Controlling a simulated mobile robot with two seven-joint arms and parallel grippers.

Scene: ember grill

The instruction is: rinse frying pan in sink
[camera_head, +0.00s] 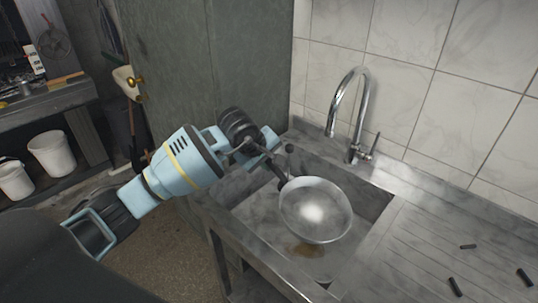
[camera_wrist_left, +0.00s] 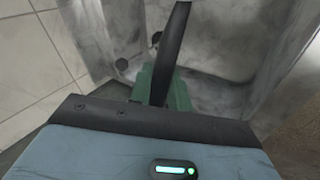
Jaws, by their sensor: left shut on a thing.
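The frying pan (camera_head: 315,212), a round light metal pan with a dark handle, is held over the sink basin (camera_head: 245,216) in the head view. My left gripper (camera_head: 270,150) comes in from the left and is shut on the handle. In the left wrist view the black handle (camera_wrist_left: 174,50) rises between the green fingers (camera_wrist_left: 160,86); the pan's bowl is not clear there. The curved metal tap (camera_head: 362,105) stands behind the sink, its spout behind the pan. I see no water stream. My right gripper is not in view.
A ribbed drainboard (camera_head: 420,245) lies right of the basin, with small dark pieces (camera_head: 455,287) on it. A brown patch (camera_head: 305,250) marks the basin floor. A tiled wall (camera_head: 410,50) is behind. White buckets (camera_head: 52,153) and a workbench (camera_head: 50,100) stand at far left.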

